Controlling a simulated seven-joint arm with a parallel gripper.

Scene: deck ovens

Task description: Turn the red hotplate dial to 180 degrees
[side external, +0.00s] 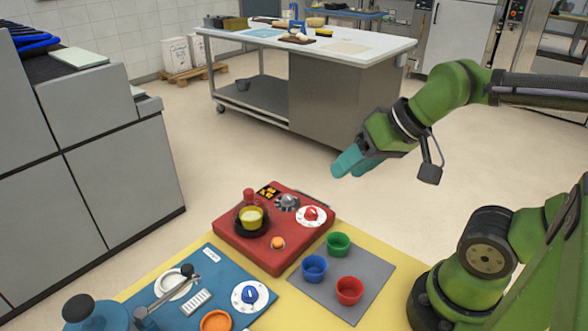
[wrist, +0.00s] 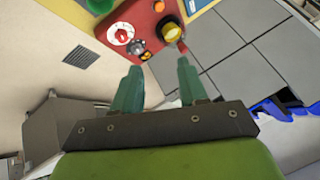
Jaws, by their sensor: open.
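The red hotplate (side external: 240,243) sits on the yellow table. Its red dial (side external: 311,213) stands on a white scale disc at its right corner; the scale marks are too small to read. The dial also shows in the wrist view (wrist: 121,36). A yellow pot (side external: 251,217) stands on the hotplate's round burner, with a red knob or handle behind it. My gripper (side external: 350,165) hangs in the air above and to the right of the hotplate, apart from the dial. In the wrist view its two teal fingers (wrist: 158,68) are spread, with nothing between them.
A dark grey dial (side external: 287,202) and an orange button (side external: 278,242) are also on the red hotplate. Green (side external: 338,243), blue (side external: 314,267) and red (side external: 349,289) cups stand on a grey mat (side external: 345,311) beside it. A blue unit with a blue dial (side external: 249,294) is at front left.

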